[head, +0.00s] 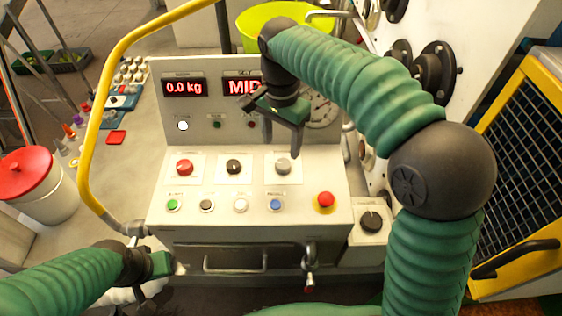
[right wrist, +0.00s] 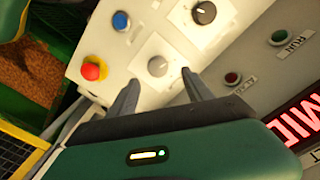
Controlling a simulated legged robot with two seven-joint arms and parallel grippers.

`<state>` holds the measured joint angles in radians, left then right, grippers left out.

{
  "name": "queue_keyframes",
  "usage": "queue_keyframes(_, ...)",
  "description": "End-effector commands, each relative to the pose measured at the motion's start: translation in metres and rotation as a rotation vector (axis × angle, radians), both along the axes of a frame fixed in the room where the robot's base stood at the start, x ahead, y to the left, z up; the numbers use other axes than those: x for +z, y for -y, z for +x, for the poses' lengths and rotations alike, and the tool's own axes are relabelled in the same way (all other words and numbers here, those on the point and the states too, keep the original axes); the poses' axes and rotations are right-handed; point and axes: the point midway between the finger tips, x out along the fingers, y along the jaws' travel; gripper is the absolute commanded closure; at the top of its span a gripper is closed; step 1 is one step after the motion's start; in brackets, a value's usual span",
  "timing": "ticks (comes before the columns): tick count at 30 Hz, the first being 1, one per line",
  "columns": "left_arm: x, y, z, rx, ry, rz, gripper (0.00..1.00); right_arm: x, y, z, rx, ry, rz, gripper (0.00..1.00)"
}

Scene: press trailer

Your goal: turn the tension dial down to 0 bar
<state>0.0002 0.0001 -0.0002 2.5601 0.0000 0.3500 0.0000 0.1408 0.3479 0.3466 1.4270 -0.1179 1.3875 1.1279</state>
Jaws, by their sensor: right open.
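The sloped panel (head: 330,198) carries a row of three dials: one red (head: 184,167), one black (head: 233,166) and one grey (head: 283,165). Their small labels are unreadable, so I cannot tell which is the tension dial. My right gripper (head: 295,150) is open and empty, pointing down close to the grey dial. In the right wrist view, the grey dial (right wrist: 158,66) lies between the fingertips (right wrist: 160,76); contact is not visible. The black dial (right wrist: 204,12) is beyond. My left gripper (head: 162,264) is low at the left, its fingers unclear.
Displays read "0.0 kg" (head: 184,87) and "MID" (head: 241,87), partly covered by my right arm. A red mushroom button (head: 325,199) and blue button (head: 276,204) sit near the grey dial.

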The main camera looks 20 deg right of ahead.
Motion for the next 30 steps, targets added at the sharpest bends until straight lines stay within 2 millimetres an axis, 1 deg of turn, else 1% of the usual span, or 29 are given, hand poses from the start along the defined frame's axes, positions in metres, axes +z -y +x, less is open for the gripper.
queue_keyframes(1, -0.003, 0.000, 0.000, 0.000, 0.000, 0.000, 1.00, -0.015, 0.001, -0.002, -0.001, -0.004, -0.001, 0.41)
queue_keyframes(3, -0.005, 0.000, 0.000, 0.000, 0.000, 0.000, 1.00, -0.031, 0.002, -0.002, -0.002, -0.002, 0.000, 0.41)
queue_keyframes(6, -0.006, 0.000, 0.000, -0.001, 0.000, 0.000, 1.00, -0.050, 0.000, -0.002, -0.001, -0.001, 0.000, 0.41)
queue_keyframes(9, -0.006, 0.000, 0.000, -0.001, 0.000, 0.000, 1.00, -0.063, 0.000, -0.001, 0.000, 0.000, 0.000, 0.41)
queue_keyframes(13, -0.007, 0.000, 0.000, -0.001, 0.000, 0.000, 1.00, -0.069, 0.000, -0.001, 0.000, 0.001, -0.001, 0.41)
queue_keyframes(19, -0.007, 0.000, 0.000, 0.000, 0.000, 0.000, 1.00, -0.069, 0.000, -0.001, 0.000, 0.001, 0.000, 0.41)
queue_keyframes(20, -0.007, 0.000, 0.000, 0.000, 0.000, 0.000, 1.00, -0.069, 0.000, -0.001, 0.000, 0.001, 0.000, 0.43)
queue_keyframes(30, -0.007, 0.000, 0.000, -0.001, 0.000, 0.000, 1.00, -0.069, 0.000, -0.001, -0.001, 0.002, -0.001, 0.88)
